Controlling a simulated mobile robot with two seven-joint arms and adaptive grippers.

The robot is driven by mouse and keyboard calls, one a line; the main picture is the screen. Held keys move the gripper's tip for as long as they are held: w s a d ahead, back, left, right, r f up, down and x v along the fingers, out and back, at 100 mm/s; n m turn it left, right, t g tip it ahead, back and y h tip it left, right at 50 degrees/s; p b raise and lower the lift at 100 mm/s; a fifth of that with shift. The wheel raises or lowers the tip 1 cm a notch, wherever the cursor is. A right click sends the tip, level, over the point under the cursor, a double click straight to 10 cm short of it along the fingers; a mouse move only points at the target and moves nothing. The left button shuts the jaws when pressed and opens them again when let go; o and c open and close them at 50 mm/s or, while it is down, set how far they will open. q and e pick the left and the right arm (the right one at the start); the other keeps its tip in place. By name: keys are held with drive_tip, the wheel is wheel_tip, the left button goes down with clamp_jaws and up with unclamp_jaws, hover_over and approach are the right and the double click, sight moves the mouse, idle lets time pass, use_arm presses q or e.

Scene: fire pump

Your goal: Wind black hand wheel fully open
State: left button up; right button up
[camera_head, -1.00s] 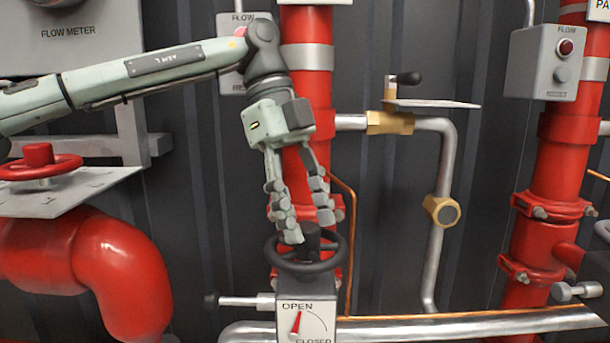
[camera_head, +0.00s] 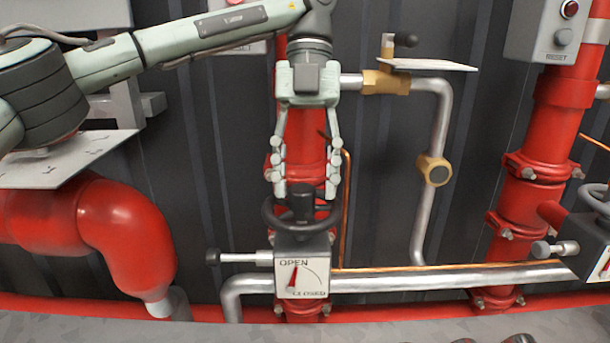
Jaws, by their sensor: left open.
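The black hand wheel (camera_head: 303,224) lies level on top of a grey box in the lower middle of the head view, with a dark hub standing up at its centre. The box's dial (camera_head: 302,279) is marked OPEN and CLOSED, and its red pointer points up towards OPEN. My left gripper (camera_head: 305,191) points down just above the wheel. Its fingers are spread, one either side of the hub, with the tips close to the hub and rim; I cannot tell whether they touch. My right gripper is not in view.
Red vertical pipes stand behind the wheel (camera_head: 303,130) and at the right (camera_head: 545,150). A brass-fitted pipe (camera_head: 434,171) runs between them. A black-knobbed lever (camera_head: 232,257) sticks out left of the dial box. A thick red elbow pipe (camera_head: 120,230) is at the left.

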use_arm(q)
clamp_jaws()
drive_tip(key=n+h+b, duration=0.1)
drive_tip(key=n, duration=0.1)
drive_tip(key=n+h+b, duration=0.1)
drive_tip(key=n, duration=0.2)
drive_tip(key=shift+s+a+f, duration=0.1)
drive_tip(key=shift+a+f, duration=0.1)
drive_tip(key=shift+n+h+b, duration=0.3)
drive_tip(key=shift+n+b, duration=0.15)
drive_tip(key=shift+n, duration=0.45)
drive_tip(key=shift+r+n+t+h, duration=0.2)
drive_tip(key=shift+n+t+h, duration=0.15)
drive_tip(key=shift+n, duration=0.25)
drive_tip(key=shift+c, duration=1.4)
unclamp_jaws()
drive_tip(key=o, duration=0.5)
drive_tip(key=shift+d, duration=0.15)
drive_tip(key=shift+o, duration=0.2)
